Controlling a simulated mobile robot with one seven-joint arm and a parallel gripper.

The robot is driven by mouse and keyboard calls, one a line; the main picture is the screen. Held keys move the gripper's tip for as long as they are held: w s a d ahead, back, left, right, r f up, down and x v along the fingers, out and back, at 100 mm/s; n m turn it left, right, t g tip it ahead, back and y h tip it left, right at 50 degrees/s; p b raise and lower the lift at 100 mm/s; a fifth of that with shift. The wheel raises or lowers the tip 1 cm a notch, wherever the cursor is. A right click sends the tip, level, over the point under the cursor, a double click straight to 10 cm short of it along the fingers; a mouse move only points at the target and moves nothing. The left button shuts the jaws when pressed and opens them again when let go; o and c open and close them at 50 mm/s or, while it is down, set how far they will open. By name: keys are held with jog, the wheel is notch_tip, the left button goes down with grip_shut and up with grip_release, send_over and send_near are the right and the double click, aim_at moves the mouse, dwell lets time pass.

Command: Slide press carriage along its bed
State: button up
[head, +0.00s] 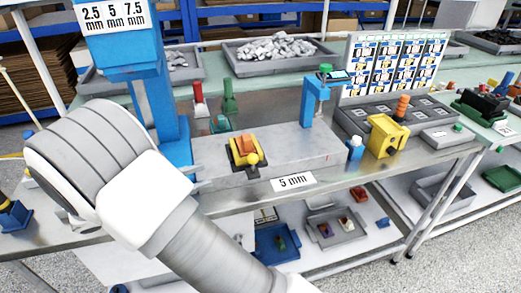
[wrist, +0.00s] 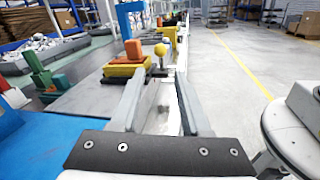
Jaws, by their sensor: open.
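The press carriage (head: 238,158) is a small yellow block with an orange piece on top and a yellow ball knob (head: 251,159) at its front. It sits on the grey bed (head: 295,150), right of the blue press column (head: 168,100). In the wrist view, the carriage (wrist: 122,70) is ahead and left of the fingers, and the knob (wrist: 160,50) stands on a post in line with the gap between them. My gripper (wrist: 160,78) is open and empty, short of the knob. In the head view my arm mostly hides it.
A blue stand (head: 309,105) and a yellow block-shaped fixture (head: 386,136) are on the right of the bench. Red and green pieces (head: 229,96) stand behind the carriage. A "5 mm" label (head: 293,182) is on the front edge. The bed right of the carriage is clear.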

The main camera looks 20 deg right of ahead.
jog(key=w+d+b, duration=0.2)
jog(key=w+d, duration=0.1)
jog(key=d, duration=1.4)
jog(key=shift+w, duration=0.15)
grip_shut()
dwell(0.8)
